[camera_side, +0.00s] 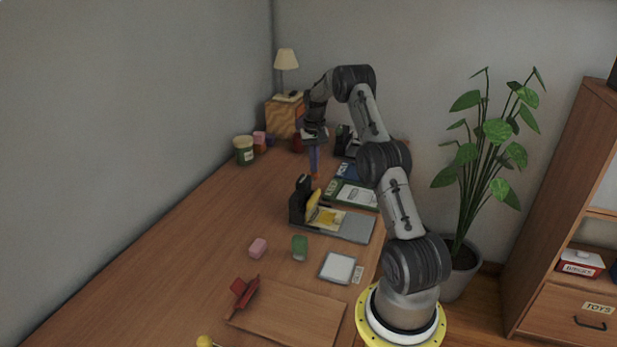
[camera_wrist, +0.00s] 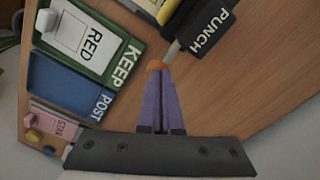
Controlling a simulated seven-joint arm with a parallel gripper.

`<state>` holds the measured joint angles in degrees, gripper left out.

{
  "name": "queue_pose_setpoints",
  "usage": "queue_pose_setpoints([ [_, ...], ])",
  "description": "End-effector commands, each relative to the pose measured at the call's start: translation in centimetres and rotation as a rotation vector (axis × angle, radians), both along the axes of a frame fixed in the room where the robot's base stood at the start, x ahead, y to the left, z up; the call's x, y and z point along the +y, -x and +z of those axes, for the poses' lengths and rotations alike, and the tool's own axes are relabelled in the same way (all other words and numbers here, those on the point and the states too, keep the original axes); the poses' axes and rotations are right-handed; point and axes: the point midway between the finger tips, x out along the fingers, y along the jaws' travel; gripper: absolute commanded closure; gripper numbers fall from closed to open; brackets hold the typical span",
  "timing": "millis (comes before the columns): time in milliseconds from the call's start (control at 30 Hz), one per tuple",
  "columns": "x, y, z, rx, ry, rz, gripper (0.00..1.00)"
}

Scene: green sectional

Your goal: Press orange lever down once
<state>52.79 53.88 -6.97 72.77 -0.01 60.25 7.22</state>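My gripper (camera_wrist: 160,82) has purple fingers that lie together, shut. An orange lever knob (camera_wrist: 154,65) shows right at the fingertips in the wrist view. A grey rod (camera_wrist: 172,50) runs near it to a black block marked PUNCH (camera_wrist: 208,22). In the side view my gripper (camera_side: 314,168) points down over the desk, with a bit of orange (camera_side: 315,177) at its tips, just behind a black upright device (camera_side: 299,203). I cannot tell whether the fingertips touch the knob; they partly hide it.
A green KEEP tray (camera_wrist: 104,67) with a RED card, a blue POST tray (camera_wrist: 62,93) and a pink STAR tray (camera_wrist: 58,122) lie left in the wrist view.

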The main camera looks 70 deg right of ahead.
Motion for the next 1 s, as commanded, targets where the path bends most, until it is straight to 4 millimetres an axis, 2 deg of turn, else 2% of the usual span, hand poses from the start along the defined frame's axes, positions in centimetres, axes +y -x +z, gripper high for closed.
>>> queue_pose_setpoints([
  [267,0.1,0.1,-1.2,0.004,-0.008,0.0,1.0],
  [567,0.1,0.1,-1.1,0.004,-0.007,0.0,1.0],
  [1000,0.0,0.0,1.9,0.001,-0.002,0.0,1.0],
])
